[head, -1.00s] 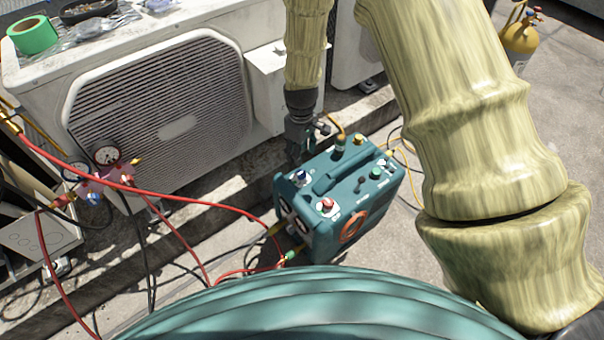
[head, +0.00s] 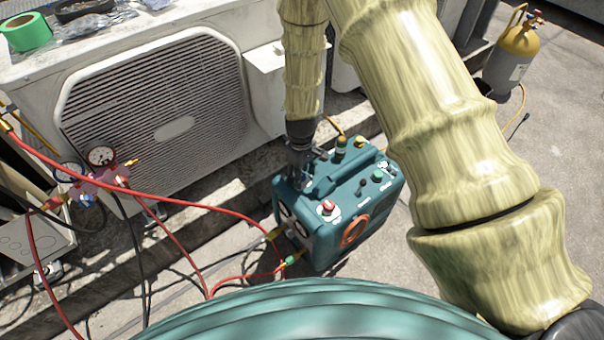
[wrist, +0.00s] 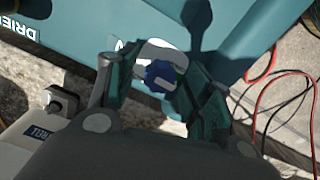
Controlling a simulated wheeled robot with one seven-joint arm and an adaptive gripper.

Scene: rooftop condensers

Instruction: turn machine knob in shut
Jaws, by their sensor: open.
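The teal machine (head: 325,240) stands on the ground below the condenser. My gripper (head: 299,180) points down over the machine's left corner in the head view and covers the blue knob there. In the wrist view my gripper (wrist: 162,88) is open, with one finger on each side of the blue knob (wrist: 159,74). The knob sits on a pale patch of the teal panel (wrist: 90,25). Whether the fingers touch it I cannot tell. A red knob (head: 328,208) is on the machine's top, nearer the camera.
The condenser (head: 155,110) stands behind. Red hoses (head: 175,201) run from the gauges (head: 101,157) to the machine's left side. In the head view, bare ground lies right of the machine.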

